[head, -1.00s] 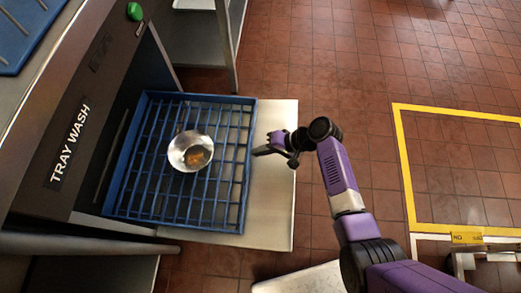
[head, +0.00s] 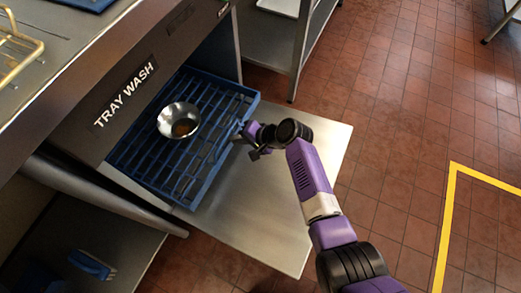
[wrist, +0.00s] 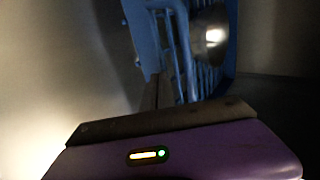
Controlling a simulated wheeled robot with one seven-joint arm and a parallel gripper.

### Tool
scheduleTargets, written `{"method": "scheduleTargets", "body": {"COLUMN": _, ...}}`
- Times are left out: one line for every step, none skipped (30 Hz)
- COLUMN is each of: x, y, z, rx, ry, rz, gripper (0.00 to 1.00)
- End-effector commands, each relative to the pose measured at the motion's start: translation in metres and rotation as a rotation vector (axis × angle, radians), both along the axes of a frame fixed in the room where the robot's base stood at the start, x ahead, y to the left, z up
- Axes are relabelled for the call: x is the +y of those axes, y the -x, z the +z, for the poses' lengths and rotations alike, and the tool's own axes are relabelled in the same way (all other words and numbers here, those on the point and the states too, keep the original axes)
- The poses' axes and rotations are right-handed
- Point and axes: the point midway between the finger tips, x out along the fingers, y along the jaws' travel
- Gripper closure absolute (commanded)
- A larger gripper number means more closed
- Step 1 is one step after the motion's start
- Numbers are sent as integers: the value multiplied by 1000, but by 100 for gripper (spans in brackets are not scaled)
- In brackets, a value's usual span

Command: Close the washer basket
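The blue wire washer basket (head: 205,185) sits partly inside the opening of the TRAY WASH machine (head: 75,110), with its outer part on a metal shelf (head: 285,200). The bowl shows at the upper right there (wrist: 212,38). The basket's inner end is hidden inside the machine.
A steel rack (head: 290,45) stands behind the shelf. A metal rail (head: 100,195) runs along the machine's front. The outer shelf is bare, and red tiled floor (head: 390,120) with a yellow line (head: 448,215) lies to the right.

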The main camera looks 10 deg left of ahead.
Motion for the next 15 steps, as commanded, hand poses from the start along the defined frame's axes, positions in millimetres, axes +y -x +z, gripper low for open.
{"method": "scheduleTargets", "body": {"x": 14, "y": -5, "z": -5, "rx": -4, "ry": 1, "rz": 4, "gripper": 100}}
{"method": "scheduleTargets", "body": {"x": 22, "y": -8, "z": -5, "rx": -4, "ry": 0, "rz": 3, "gripper": 100}}
{"method": "scheduleTargets", "body": {"x": 31, "y": -11, "z": -6, "rx": -3, "ry": 1, "rz": 4, "gripper": 100}}
{"method": "scheduleTargets", "body": {"x": 37, "y": -14, "z": -5, "rx": -3, "ry": 0, "rz": 3, "gripper": 100}}
{"method": "scheduleTargets", "body": {"x": 44, "y": -16, "z": -6, "rx": -3, "ry": 0, "rz": 4, "gripper": 100}}
{"method": "scheduleTargets", "body": {"x": 52, "y": -19, "z": -5, "rx": -3, "ry": 0, "rz": 3, "gripper": 100}}
{"method": "scheduleTargets", "body": {"x": 58, "y": -21, "z": -6, "rx": -3, "ry": 0, "rz": 3, "gripper": 100}}
{"method": "scheduleTargets", "body": {"x": 63, "y": -23, "z": -5, "rx": -3, "ry": 1, "rz": 3, "gripper": 100}}
{"method": "scheduleTargets", "body": {"x": 70, "y": -25, "z": -5, "rx": -2, "ry": 1, "rz": 3, "gripper": 100}}
{"method": "scheduleTargets", "body": {"x": 75, "y": -27, "z": -5, "rx": -2, "ry": 1, "rz": 2, "gripper": 100}}
{"method": "scheduleTargets", "body": {"x": 79, "y": -29, "z": -5, "rx": -2, "ry": 2, "rz": 3, "gripper": 100}}
{"method": "scheduleTargets", "body": {"x": 84, "y": -31, "z": -5, "rx": -2, "ry": 1, "rz": 2, "gripper": 100}}
{"method": "scheduleTargets", "body": {"x": 88, "y": -32, "z": -4, "rx": -2, "ry": 1, "rz": 2, "gripper": 100}}
{"method": "scheduleTargets", "body": {"x": 91, "y": -33, "z": -4, "rx": -1, "ry": 1, "rz": 1, "gripper": 100}}
{"method": "scheduleTargets", "body": {"x": 95, "y": -34, "z": -4, "rx": -1, "ry": 0, "rz": 1, "gripper": 100}}
